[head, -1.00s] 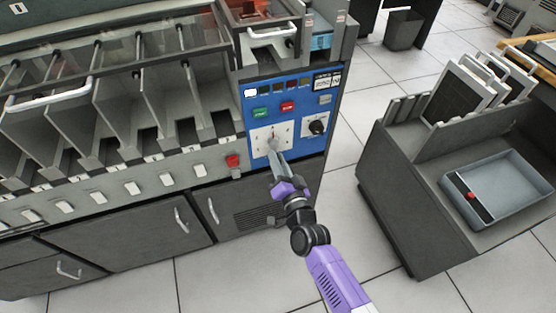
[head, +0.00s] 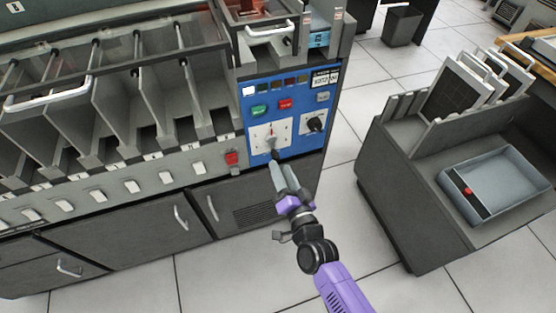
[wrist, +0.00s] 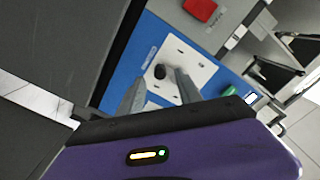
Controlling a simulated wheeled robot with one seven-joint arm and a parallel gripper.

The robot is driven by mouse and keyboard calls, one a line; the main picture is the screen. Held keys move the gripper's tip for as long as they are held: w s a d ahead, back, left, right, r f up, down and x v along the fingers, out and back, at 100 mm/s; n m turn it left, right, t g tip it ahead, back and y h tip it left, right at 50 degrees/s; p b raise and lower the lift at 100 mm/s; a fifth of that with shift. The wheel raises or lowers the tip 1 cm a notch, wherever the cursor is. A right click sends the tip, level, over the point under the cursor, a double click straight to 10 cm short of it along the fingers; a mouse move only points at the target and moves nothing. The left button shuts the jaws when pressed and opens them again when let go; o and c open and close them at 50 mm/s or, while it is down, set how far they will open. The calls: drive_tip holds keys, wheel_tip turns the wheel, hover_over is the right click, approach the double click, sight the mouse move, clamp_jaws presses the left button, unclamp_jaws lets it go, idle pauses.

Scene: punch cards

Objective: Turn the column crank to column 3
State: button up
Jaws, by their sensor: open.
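The column crank (head: 271,142) is a small handle on a white square dial plate (head: 284,128) on the blue control panel. In the wrist view its dark round knob (wrist: 160,71) shows end-on against the white plate, which has small marks around it. My gripper (head: 281,165) is open and empty, a little below and in front of the crank, apart from it. In the wrist view the two grey fingers (wrist: 159,84) point at the plate, with the knob in the gap between their tips. The dial's numbers are too small to read.
A black rotary knob (head: 315,123) sits right of the crank plate. Green (head: 259,111) and red (head: 285,104) buttons are above it, and a red switch (head: 232,158) is to the left. Sorting bins line the left side. A grey cart (head: 410,215) stands right across open floor.

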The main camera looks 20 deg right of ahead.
drive_tip(key=shift+s, duration=1.45)
drive_tip(key=s+d+r+n+g+p, duration=0.1)
drive_tip(key=s+r+n+p, duration=0.2)
drive_tip(key=s+r, duration=0.5)
drive_tip(key=s+d+r+n+g+p, duration=0.1)
drive_tip(key=s+r+n+p, duration=0.2)
drive_tip(key=s+r, duration=0.5)
drive_tip(key=s+d+r+n+g+p, duration=0.1)
drive_tip(key=s+r, duration=0.7)
drive_tip(key=s, duration=1.2)
drive_tip(key=d+n+p, duration=0.1)
drive_tip(key=n+p, duration=0.1)
drive_tip(key=p, duration=0.1)
drive_tip(key=shift+r, duration=0.4)
